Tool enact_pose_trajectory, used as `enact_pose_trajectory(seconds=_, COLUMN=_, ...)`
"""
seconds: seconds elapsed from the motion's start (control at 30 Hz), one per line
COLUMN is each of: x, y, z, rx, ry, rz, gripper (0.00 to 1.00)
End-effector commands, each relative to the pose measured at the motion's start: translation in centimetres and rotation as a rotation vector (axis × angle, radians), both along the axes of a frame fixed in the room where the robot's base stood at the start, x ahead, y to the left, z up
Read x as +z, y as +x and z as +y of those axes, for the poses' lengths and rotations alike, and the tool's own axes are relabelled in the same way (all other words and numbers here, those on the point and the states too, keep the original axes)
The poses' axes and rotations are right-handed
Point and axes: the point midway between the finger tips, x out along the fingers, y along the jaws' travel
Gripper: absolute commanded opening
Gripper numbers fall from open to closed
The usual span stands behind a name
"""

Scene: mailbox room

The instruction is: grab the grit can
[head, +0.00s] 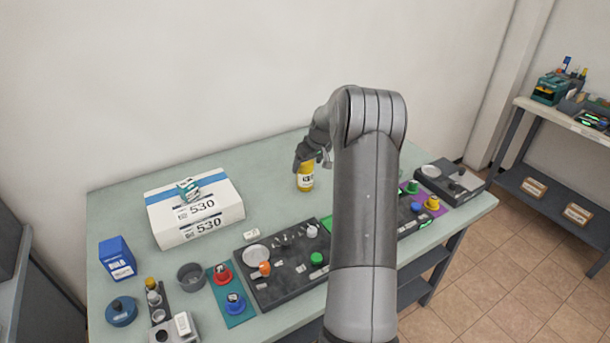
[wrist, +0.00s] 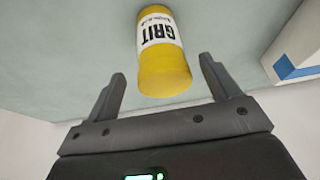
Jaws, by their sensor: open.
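The grit can (wrist: 162,55) is yellow with a white label reading GRIT. In the head view the can (head: 305,178) stands on the pale green table (head: 262,185) toward the back, just below my gripper (head: 312,160). In the wrist view my gripper (wrist: 162,85) is open, with one finger on each side of the can's near end. The can lies mostly beyond the fingertips, and no contact shows. In the head view my arm hides part of the table, and the fingers are small and partly hidden.
A white box marked 530 (head: 195,213) with a small box (head: 188,189) on top stands left of the can. A dark tray (head: 270,290) of small parts lies in front. A blue box (head: 117,260) stands at the far left. The table around the can is clear.

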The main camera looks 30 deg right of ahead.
Motion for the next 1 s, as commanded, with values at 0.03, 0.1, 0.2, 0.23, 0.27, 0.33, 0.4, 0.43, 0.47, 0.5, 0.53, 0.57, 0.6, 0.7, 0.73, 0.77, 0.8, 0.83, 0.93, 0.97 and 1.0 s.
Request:
enact_pose_trajectory(seconds=0.03, x=-0.3, y=0.2, z=0.1, rx=0.000, ry=0.001, rz=0.000, gripper=0.81)
enact_pose_trajectory(seconds=0.1, x=-1.0, y=0.6, z=0.2, rx=0.000, ry=0.001, rz=0.001, gripper=0.81)
enact_pose_trajectory(seconds=0.2, x=-2.4, y=1.4, z=0.5, rx=0.001, ry=0.002, rz=0.002, gripper=0.81)
enact_pose_trajectory(seconds=0.23, x=-2.8, y=1.6, z=0.6, rx=0.001, ry=0.002, rz=0.002, gripper=0.81)
enact_pose_trajectory(seconds=0.27, x=-3.3, y=1.7, z=0.6, rx=0.000, ry=0.002, rz=0.002, gripper=0.81)
enact_pose_trajectory(seconds=0.33, x=-4.0, y=2.1, z=0.6, rx=-0.001, ry=0.001, rz=0.002, gripper=0.81)
enact_pose_trajectory(seconds=0.4, x=-4.4, y=2.2, z=0.6, rx=-0.001, ry=0.000, rz=0.001, gripper=0.81)
enact_pose_trajectory(seconds=0.43, x=-4.4, y=2.3, z=0.5, rx=-0.001, ry=-0.001, rz=0.000, gripper=0.81)
enact_pose_trajectory(seconds=0.47, x=-4.4, y=2.3, z=0.5, rx=-0.001, ry=-0.001, rz=0.000, gripper=0.81)
enact_pose_trajectory(seconds=0.5, x=-4.3, y=2.2, z=0.5, rx=-0.001, ry=-0.001, rz=0.000, gripper=0.81)
enact_pose_trajectory(seconds=0.53, x=-4.3, y=2.2, z=0.5, rx=-0.001, ry=-0.001, rz=0.000, gripper=0.81)
enact_pose_trajectory(seconds=0.57, x=-4.3, y=2.2, z=0.5, rx=-0.001, ry=-0.001, rz=0.000, gripper=0.81)
enact_pose_trajectory(seconds=0.6, x=-4.3, y=2.2, z=0.5, rx=-0.001, ry=-0.001, rz=0.000, gripper=0.80)
enact_pose_trajectory(seconds=0.7, x=-4.3, y=2.2, z=0.6, rx=-0.001, ry=0.000, rz=0.000, gripper=0.72)
enact_pose_trajectory(seconds=0.73, x=-4.3, y=2.2, z=0.6, rx=-0.001, ry=0.000, rz=0.000, gripper=0.69)
enact_pose_trajectory(seconds=0.77, x=-4.3, y=2.2, z=0.6, rx=-0.001, ry=0.000, rz=0.000, gripper=0.67)
enact_pose_trajectory(seconds=0.8, x=-4.3, y=2.2, z=0.6, rx=-0.001, ry=0.000, rz=0.000, gripper=0.64)
enact_pose_trajectory(seconds=0.83, x=-4.3, y=2.2, z=0.6, rx=-0.001, ry=0.000, rz=0.000, gripper=0.61)
enact_pose_trajectory(seconds=0.93, x=-4.3, y=2.2, z=0.6, rx=-0.001, ry=0.000, rz=0.000, gripper=0.53)
enact_pose_trajectory(seconds=0.97, x=-4.3, y=2.2, z=0.6, rx=-0.001, ry=0.000, rz=0.000, gripper=0.51)
enact_pose_trajectory(seconds=1.0, x=-4.3, y=2.2, z=0.6, rx=-0.001, ry=0.000, rz=0.000, gripper=0.47)
